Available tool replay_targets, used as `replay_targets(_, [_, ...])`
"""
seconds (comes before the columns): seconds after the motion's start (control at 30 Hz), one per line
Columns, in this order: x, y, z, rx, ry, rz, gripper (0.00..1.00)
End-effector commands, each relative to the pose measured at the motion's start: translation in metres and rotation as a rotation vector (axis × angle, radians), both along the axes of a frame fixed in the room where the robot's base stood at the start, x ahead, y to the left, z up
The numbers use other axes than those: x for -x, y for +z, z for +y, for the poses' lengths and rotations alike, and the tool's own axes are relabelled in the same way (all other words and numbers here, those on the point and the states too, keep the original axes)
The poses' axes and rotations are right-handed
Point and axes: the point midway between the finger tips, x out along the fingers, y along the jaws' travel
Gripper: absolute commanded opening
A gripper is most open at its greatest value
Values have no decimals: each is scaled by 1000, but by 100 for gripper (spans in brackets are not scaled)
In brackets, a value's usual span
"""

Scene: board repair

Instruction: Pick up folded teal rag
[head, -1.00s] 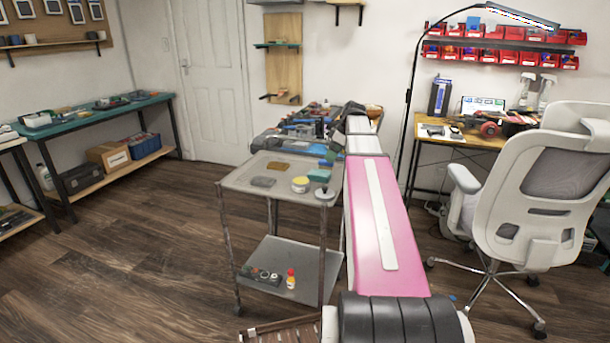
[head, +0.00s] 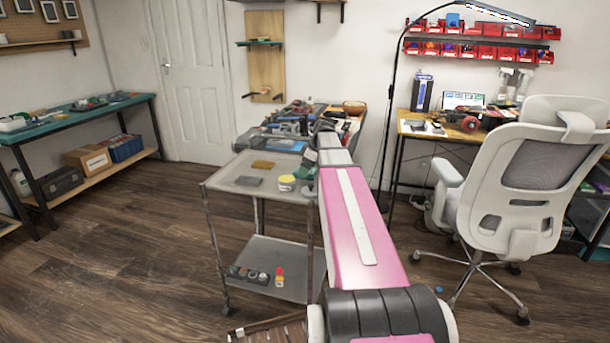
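A small teal patch (head: 308,174), which may be the folded teal rag, shows at the right side of the grey trolley's top tray (head: 226,179). My pink and white arm covers much of it, so I cannot make out its folds. My arm reaches forward from the bottom of the view, past the right side of the trolley. I cannot make out my gripper at the arm's far end.
A cluttered bench stands behind. A white office chair (head: 530,180) is at right. The wooden floor (head: 120,240) at left is clear.

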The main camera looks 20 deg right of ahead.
Motion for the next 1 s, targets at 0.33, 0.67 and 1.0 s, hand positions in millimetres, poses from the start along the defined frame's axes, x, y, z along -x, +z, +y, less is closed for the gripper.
replay_targets(0.33, [-2,-12,4,1,0,-1,99])
replay_targets(0.67, [-2,-14,4,0,0,0,99])
replay_targets(1.0, [-2,-16,4,0,0,0,46])
